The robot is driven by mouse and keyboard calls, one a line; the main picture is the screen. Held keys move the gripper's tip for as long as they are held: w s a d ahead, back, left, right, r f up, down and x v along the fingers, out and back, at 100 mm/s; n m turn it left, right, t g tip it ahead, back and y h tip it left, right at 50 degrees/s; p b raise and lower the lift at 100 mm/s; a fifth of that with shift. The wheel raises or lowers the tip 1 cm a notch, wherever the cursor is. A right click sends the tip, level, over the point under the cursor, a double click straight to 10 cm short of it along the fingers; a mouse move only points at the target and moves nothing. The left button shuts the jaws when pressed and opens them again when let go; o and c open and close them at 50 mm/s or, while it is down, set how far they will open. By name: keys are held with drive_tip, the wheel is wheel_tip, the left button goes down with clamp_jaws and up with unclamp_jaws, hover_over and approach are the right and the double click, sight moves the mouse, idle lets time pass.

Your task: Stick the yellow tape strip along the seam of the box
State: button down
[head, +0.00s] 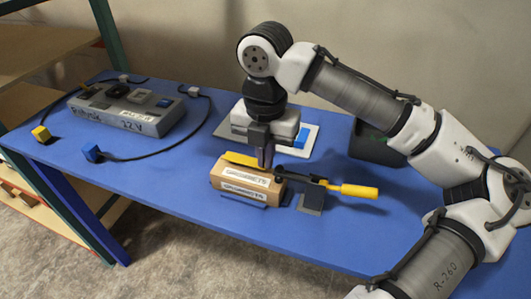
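The cardboard box (238,190), with white printed labels, sits on the blue table near the front middle. The yellow tape strip (241,160) lies lengthwise over the box top, its right end at my fingertips. I cannot tell whether its whole length touches the box, and the seam under it is hidden. My gripper (265,160) points down at the right part of the box top. Its fingers look close together, but whether they pinch the strip or only touch it is unclear.
A yellow-handled tool (352,190) on a dark stand is right of the box. Behind are a white-and-blue item (301,139) and a dark bin (374,145). A grey console (133,112) with cables and a blue plug (91,152) is left. The table's front left is clear.

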drive_tip(key=shift+f+b, duration=0.45)
drive_tip(key=shift+f, duration=0.35)
idle(1.2)
drive_tip(key=c, duration=1.6)
unclamp_jaws()
drive_tip(key=shift+o, duration=0.2)
